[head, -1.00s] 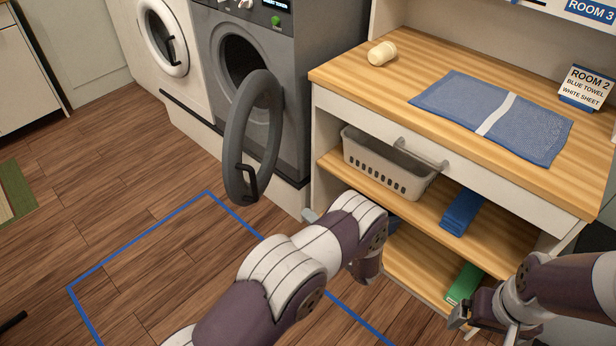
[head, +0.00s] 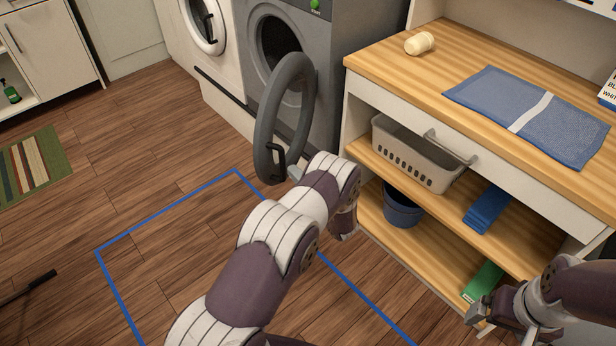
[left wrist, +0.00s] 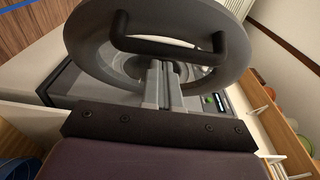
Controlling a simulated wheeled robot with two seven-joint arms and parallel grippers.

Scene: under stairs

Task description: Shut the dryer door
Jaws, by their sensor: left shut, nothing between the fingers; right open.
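The grey dryer (head: 335,60) stands at the back, left of the wooden-topped counter. Its round dark grey door (head: 262,125) is swung wide open, and the drum opening (head: 279,40) shows behind it. My left gripper (head: 295,173) is shut and empty, close to the door's lower right edge by the black handle (head: 276,160). In the left wrist view the shut fingers (left wrist: 163,75) reach to the door ring (left wrist: 85,40), just under its black handle (left wrist: 165,48); I cannot tell whether they touch. My right gripper (head: 478,318) is open at the lower right, away from the dryer.
A white washer (head: 222,70) stands left of the dryer.

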